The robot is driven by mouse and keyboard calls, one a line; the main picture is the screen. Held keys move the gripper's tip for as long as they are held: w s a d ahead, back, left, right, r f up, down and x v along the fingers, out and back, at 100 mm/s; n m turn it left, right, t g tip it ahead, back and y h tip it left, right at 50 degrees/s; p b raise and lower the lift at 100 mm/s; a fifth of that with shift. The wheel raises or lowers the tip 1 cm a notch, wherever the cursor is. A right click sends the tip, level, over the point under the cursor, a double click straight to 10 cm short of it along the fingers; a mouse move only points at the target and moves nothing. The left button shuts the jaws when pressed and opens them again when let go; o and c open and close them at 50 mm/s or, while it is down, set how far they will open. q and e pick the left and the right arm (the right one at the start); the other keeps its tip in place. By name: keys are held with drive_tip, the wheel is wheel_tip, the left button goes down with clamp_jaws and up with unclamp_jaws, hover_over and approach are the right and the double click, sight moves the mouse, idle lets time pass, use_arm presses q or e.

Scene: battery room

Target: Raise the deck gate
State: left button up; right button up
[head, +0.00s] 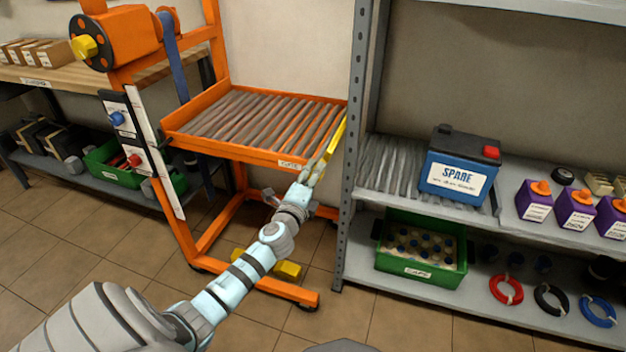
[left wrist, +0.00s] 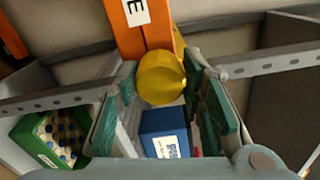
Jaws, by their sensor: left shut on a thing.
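The orange lift cart's roller deck (head: 172,134) stands left of the grey shelf. A yellow bar (head: 337,136), which I take for the deck gate, runs along the deck's right end, beside the shelf post. My left gripper (head: 311,171) reaches up to the near end of this bar at the deck's front right corner. In the left wrist view, the rounded yellow end (left wrist: 161,79) sits between the fingers of my left gripper (left wrist: 166,97), with an orange labelled part behind it. The fingers partly hide the grip. My right gripper is not in view.
A blue SPARE battery (head: 456,168) stands on the shelf rollers (head: 388,166), right of the deck. The grey shelf post (head: 352,150) is close to the bar. A green crate (head: 421,274) is on the lower shelf. Purple packs (head: 535,203) stand further right.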

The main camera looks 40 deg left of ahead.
use_arm(q)
drive_tip(key=shift+f+n+b, duration=0.1)
drive_tip(key=shift+n+b, duration=0.2)
drive_tip(key=shift+n, duration=0.5)
drive_tip(key=shift+n+b, duration=0.4)
drive_tip(key=shift+n, duration=0.9)
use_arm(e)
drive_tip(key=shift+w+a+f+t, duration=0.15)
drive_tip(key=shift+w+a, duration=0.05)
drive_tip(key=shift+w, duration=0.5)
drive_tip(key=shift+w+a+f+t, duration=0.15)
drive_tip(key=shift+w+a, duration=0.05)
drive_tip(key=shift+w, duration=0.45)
use_arm(q)
drive_tip(key=o, duration=1.1)
drive_tip(key=shift+o, duration=0.2)
